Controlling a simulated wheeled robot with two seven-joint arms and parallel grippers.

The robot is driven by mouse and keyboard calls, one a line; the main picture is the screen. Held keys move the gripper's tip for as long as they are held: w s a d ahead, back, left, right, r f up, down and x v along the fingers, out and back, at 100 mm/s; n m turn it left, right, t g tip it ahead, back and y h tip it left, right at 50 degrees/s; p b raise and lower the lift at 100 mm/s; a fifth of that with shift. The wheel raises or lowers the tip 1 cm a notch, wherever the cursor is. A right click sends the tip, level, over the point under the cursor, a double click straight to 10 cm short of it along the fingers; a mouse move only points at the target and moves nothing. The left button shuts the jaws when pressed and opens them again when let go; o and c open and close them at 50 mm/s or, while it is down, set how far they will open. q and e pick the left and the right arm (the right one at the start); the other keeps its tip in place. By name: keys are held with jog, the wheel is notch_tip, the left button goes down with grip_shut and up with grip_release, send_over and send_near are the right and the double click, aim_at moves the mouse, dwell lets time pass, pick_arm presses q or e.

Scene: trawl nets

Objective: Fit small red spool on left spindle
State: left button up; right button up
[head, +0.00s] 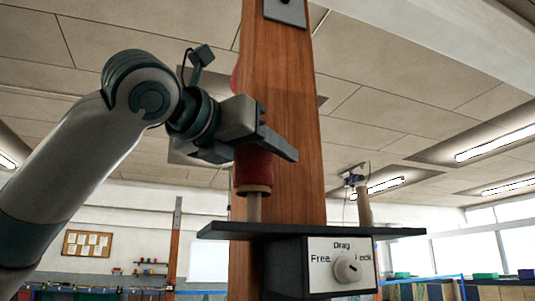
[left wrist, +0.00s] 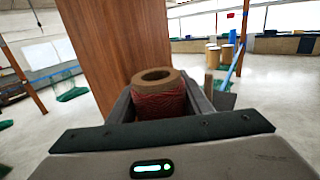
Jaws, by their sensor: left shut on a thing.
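My left gripper (head: 270,145) is shut on the small red spool (head: 254,168), beside the wooden post. The spool is upright, with a tan lower rim. It is directly over the left spindle (head: 253,208), a pale peg on the dark shelf. The spindle meets the spool's underside; I cannot tell whether its tip is inside the bore. In the left wrist view the spool (left wrist: 160,102) sits between the fingers, and its tan top ring shows a hole with no peg tip visible in it. The right spindle (head: 363,206) stands bare. My right gripper is not in view.
The wooden post (head: 290,130) rises close behind the spool. The dark shelf (head: 310,231) has a control box (head: 342,265) below it, with a knob marked Free, Drag and Lock. A red thing (head: 234,76) shows partly behind the post, higher up.

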pick_arm(q)
jog(key=shift+f+b, duration=0.4)
jog(key=shift+f, duration=0.35)
jog(key=shift+f+b, duration=0.45)
jog(key=shift+f, duration=0.3)
jog(key=shift+f+b, duration=0.45)
jog(key=shift+f, duration=0.35)
jog(key=o, duration=1.2)
